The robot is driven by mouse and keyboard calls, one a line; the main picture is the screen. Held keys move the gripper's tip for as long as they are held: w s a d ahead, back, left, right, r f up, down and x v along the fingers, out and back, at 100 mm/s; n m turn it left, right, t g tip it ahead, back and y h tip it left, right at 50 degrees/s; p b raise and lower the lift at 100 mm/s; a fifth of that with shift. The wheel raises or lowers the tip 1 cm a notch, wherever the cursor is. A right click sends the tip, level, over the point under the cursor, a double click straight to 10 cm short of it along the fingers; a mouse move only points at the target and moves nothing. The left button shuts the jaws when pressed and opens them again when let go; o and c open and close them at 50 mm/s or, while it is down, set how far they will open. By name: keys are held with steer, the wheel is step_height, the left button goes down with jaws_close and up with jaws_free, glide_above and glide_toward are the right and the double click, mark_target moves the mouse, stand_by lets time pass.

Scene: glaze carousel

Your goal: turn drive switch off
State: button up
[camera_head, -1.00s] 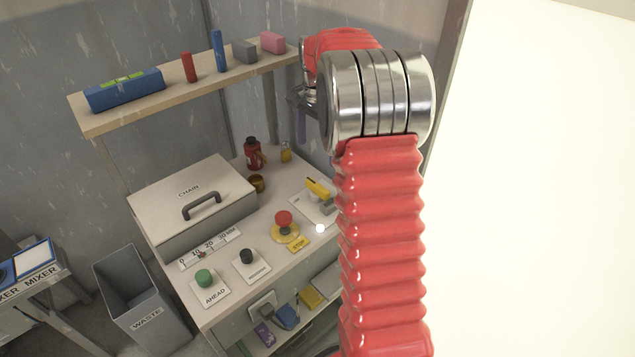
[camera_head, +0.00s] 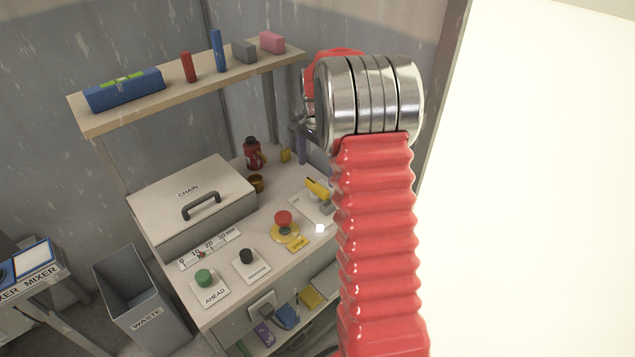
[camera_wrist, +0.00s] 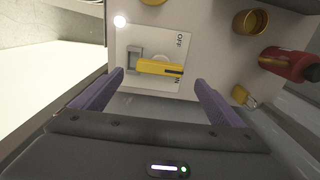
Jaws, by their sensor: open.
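The drive switch has a yellow lever (camera_head: 318,188) on a white plate (camera_head: 299,204) at the right of the bench, partly hidden by my arm. In the wrist view the yellow lever (camera_wrist: 160,67) lies across the plate (camera_wrist: 130,84), beside a grey bracket. The plate reads OFF at the upper right and seems to read ON at the lower right; the lever's end is nearer the lower label. My gripper (camera_wrist: 160,80) is open and empty, its purple fingers either side of the lever in the picture, apparently not touching it. One finger also shows in the head view.
A red mushroom STOP button (camera_head: 284,218), a black button (camera_head: 247,256) and a green AHEAD button (camera_head: 204,278) stand left of the switch. A red bottle (camera_head: 252,153), brown jar (camera_head: 256,183) and yellow padlock (camera_wrist: 244,97) stand nearby. A shelf (camera_head: 190,88) overhangs the back.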

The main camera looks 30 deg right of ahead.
mark_target(317, 185)
steer(key=shift+f, duration=3.2)
steer(key=shift+c, duration=0.3)
steer(key=c, duration=0.9)
steer(key=shift+d, duration=0.2)
steer(key=shift+c, duration=0.5)
steer(key=shift+a, duration=0.15)
